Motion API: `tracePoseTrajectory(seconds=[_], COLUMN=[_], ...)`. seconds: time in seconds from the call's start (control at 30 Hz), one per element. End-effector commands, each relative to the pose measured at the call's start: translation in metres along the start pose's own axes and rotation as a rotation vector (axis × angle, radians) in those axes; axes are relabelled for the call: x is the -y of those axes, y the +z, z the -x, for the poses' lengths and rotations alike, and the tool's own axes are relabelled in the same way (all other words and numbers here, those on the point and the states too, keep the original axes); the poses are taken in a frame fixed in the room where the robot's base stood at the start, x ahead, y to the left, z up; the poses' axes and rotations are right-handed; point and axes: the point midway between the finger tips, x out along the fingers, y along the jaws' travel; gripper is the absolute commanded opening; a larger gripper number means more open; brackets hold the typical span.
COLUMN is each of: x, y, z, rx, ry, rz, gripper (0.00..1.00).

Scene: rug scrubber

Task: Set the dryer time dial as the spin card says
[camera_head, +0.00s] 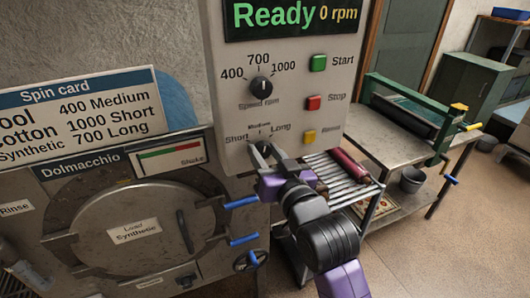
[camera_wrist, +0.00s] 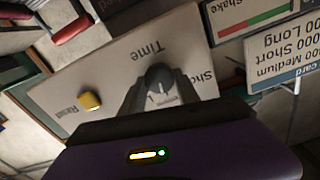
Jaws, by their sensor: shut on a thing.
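The spin card (camera_head: 85,103) at left reads 400 Medium, Cotton 1000 Short and Synthetic 700 Long. The load label (camera_head: 133,230) on the round door reads Synthetic. The time dial (camera_wrist: 159,76) is a dark round knob, with "Short" and "Long" above it in the head view and the word Time by it in the wrist view. My gripper (camera_head: 264,166) is at the panel's lower part, its fingers shut around the dial's sides. The speed dial (camera_head: 261,88) points up at 700.
The display (camera_head: 290,15) reads Ready, 0 rpm. Green Start (camera_head: 318,63), red Stop (camera_head: 313,102) and yellow (camera_head: 309,137) buttons sit right of the dials. Blue-handled levers (camera_head: 242,202) stick out below left of my gripper. A rack with a red roller (camera_head: 350,166) stands close on the right.

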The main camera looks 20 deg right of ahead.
Motion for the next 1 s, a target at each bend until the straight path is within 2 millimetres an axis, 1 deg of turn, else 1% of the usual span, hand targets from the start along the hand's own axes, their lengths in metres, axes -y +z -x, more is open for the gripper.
tracePoseTrajectory(seconds=[0.6, 0.8, 1.0], x=[-0.0021, -0.0026, -0.0030], y=[0.0003, 0.0007, 0.0010], z=[-0.0001, -0.0001, -0.0001], rx=[-0.001, -0.001, -0.001], ry=[-0.001, -0.001, 0.000], rz=[-0.564, -0.709, -0.807], gripper=[0.00, 0.00, 0.00])
